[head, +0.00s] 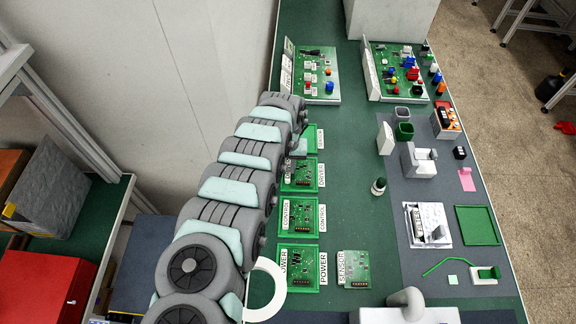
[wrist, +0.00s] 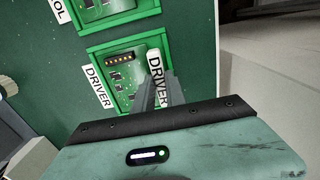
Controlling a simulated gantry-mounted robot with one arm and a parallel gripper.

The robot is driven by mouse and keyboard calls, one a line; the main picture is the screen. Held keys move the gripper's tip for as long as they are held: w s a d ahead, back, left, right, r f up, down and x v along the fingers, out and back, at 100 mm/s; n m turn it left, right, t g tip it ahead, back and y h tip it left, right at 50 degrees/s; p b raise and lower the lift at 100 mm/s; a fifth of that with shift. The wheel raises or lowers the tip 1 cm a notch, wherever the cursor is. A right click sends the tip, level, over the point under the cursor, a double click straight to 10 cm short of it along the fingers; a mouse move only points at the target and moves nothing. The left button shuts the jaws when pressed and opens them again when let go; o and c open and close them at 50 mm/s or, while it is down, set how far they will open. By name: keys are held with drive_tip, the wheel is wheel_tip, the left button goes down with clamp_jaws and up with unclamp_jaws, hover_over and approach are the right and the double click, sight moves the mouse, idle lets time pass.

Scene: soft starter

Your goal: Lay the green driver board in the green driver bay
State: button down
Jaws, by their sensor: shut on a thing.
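The green driver board (wrist: 122,78) lies within the frame of the green driver bay (wrist: 92,52) in the wrist view, and looks about flat. Whether it touches the bay floor I cannot tell. My gripper (wrist: 155,84) is shut on the white DRIVER tab (wrist: 156,66) at the board's edge. The bay's own DRIVER label (wrist: 98,87) is on the opposite side. In the head view the driver board (head: 301,174) shows in the driver bay (head: 303,190), below the end of my arm. My fingers there are mostly hidden by the arm.
The control bay (head: 299,236) and power bay (head: 300,245) hold boards nearer the camera. A bare green bay (head: 312,138) lies beyond. The sensor board (head: 353,268) lies on the bench.

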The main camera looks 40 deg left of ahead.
drive_tip(key=shift+f, duration=0.3)
drive_tip(key=c, duration=1.3)
unclamp_jaws()
wheel_tip(320, 180, up, 11)
